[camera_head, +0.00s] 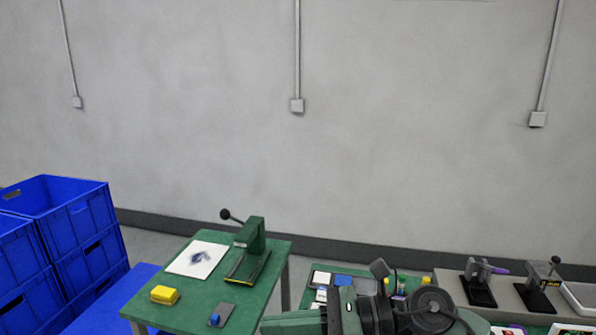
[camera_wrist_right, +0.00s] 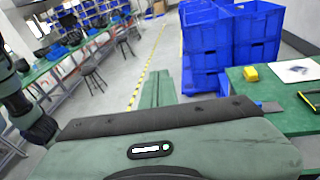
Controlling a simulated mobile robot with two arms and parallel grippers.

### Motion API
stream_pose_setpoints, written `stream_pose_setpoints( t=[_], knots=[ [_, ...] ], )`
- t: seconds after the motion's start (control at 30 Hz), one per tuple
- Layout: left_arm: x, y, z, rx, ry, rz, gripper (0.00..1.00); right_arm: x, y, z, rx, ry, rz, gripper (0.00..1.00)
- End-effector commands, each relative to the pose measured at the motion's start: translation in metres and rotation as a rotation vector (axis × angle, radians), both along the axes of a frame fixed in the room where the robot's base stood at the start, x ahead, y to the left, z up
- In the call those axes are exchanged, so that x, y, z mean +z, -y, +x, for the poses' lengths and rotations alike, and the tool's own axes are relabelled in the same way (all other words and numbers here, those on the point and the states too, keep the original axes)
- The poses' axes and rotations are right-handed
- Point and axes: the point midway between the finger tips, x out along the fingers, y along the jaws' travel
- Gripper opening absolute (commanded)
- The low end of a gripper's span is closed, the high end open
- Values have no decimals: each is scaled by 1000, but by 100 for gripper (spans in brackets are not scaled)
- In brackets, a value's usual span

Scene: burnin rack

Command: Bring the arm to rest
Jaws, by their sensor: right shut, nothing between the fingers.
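My right gripper (camera_head: 275,323) shows at the bottom of the head view, pointing left, with my dark and green wrist and arm links behind it. In the right wrist view its two green fingers (camera_wrist_right: 157,76) lie side by side, shut, with nothing between them. The gripper appears in front of the green tables in the head view, clear of the objects on them as far as I can see. My left gripper is not in view.
A green table (camera_head: 190,318) holds a lever press (camera_head: 250,240), white sheet (camera_head: 199,259), yellow block (camera_head: 164,295) and grey plate (camera_head: 222,313). Blue crates (camera_head: 85,225) stand at left. Another bench (camera_head: 455,292) holds fixtures. The wrist view shows open floor (camera_wrist_right: 175,68) beyond the fingers.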

Motion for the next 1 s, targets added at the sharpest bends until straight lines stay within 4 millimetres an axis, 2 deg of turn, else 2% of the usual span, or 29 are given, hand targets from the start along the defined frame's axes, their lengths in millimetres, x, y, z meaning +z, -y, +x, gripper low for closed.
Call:
stream_pose_setpoints(
  t=[0.03,0.07,0.1,0.17,0.23,0.33,0.37,0.43,0.53,0.6,0.67,0.7,0.77,0.8,0.9,1.0],
  knots=[
    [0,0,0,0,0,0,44,18,-12,-4,-54,-110,156,0],
    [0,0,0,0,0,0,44,30,-15,-1,-95,-179,248,0],
    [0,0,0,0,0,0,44,45,-14,3,-151,-276,370,0],
    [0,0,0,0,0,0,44,62,-6,14,-241,-432,547,0],
    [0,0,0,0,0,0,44,71,14,31,-354,-625,745,0],
    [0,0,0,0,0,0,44,59,55,55,-530,-917,1010,0],
    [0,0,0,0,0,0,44,50,70,61,-587,-1006,1086,0],
    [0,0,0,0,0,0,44,18,104,70,-728,-1216,1257,0],
    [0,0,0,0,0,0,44,-43,150,65,-944,-1503,1475,0],
    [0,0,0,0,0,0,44,-89,175,50,-1095,-1677,1601,0],
    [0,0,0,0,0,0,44,-127,193,30,-1228,-1813,1695,0],
    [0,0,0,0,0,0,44,-150,202,14,-1317,-1894,1753,0],
    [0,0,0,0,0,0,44,-182,213,-13,-1449,-2004,1826,0],
    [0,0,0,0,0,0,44,-200,219,-31,1497,2019,-1825,0],
    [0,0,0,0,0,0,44,-234,227,-74,1466,1865,-1658,0],
    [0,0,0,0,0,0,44,-257,232,-113,1443,1738,-1531,0]
  ],
)
